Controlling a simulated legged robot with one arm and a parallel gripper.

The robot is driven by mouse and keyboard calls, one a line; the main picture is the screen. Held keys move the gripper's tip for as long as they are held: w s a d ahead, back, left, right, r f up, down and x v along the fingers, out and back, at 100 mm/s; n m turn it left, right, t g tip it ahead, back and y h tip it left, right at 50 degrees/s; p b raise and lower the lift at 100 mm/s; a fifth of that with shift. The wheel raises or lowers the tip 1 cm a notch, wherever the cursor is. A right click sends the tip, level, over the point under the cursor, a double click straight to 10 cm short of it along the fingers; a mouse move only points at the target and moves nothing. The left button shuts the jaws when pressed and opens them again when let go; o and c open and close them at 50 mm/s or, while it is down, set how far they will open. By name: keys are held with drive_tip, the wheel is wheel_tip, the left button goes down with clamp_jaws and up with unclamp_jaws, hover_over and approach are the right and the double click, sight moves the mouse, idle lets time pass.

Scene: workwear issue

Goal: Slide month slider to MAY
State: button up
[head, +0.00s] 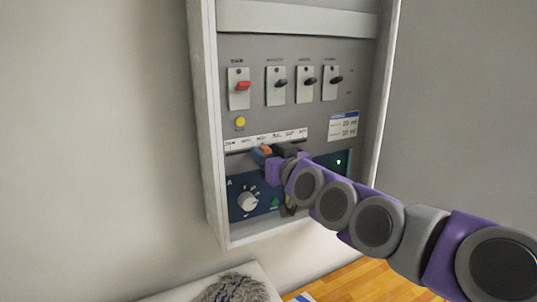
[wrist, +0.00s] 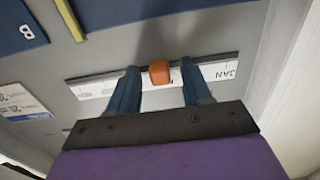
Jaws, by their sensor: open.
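The month slider's orange knob (head: 267,149) sits on a slot under a white month strip (head: 240,144) on the grey wall panel. In the head view it is near the small third label, which seems to read MAY; its exact setting is unclear. The wrist view shows the knob (wrist: 160,72) from close up, with JAN on the strip (wrist: 228,71) to its right. My gripper (wrist: 159,82) is open, with one blue finger on each side of the knob and gaps visible. In the head view my gripper (head: 265,157) partly covers the slot.
Above are a red switch (head: 242,86), several dark switches (head: 280,83) and a yellow button (head: 240,122). Below is a blue panel with a round dial (head: 248,201). A raised frame (head: 207,120) edges the panel. A grey fuzzy thing (head: 235,288) lies at the bottom.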

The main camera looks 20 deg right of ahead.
drive_tip(key=s+d+b, duration=0.3)
drive_tip(key=s, duration=1.4)
drive_tip(key=shift+d, duration=0.2)
drive_tip(key=shift+f, duration=0.1)
drive_tip(key=s+a+f+g+b, duration=0.1)
drive_tip(key=s+a+f+g, duration=0.15)
drive_tip(key=f, duration=0.55)
drive_tip(key=s+a+f+n+g+b, duration=0.15)
drive_tip(key=a+f+g, duration=0.25)
drive_tip(key=f, duration=0.4)
drive_tip(key=s+a+f+m+g+b, duration=0.1)
drive_tip(key=s+a+f+g, duration=0.15)
drive_tip(key=f, duration=0.55)
drive_tip(key=s+d+f+m+g+h+b, duration=0.1)
drive_tip(key=s+f+m+g+h+b, duration=0.1)
drive_tip(key=s+f+g, duration=0.8)
drive_tip(key=shift+s+d+f+m+h+b, duration=0.35)
drive_tip(key=shift+s+f+h+b, duration=0.55)
drive_tip(key=shift+s+f, duration=2.75)
drive_tip(key=shift+s+r, duration=0.6)
drive_tip(key=shift+r, duration=0.05)
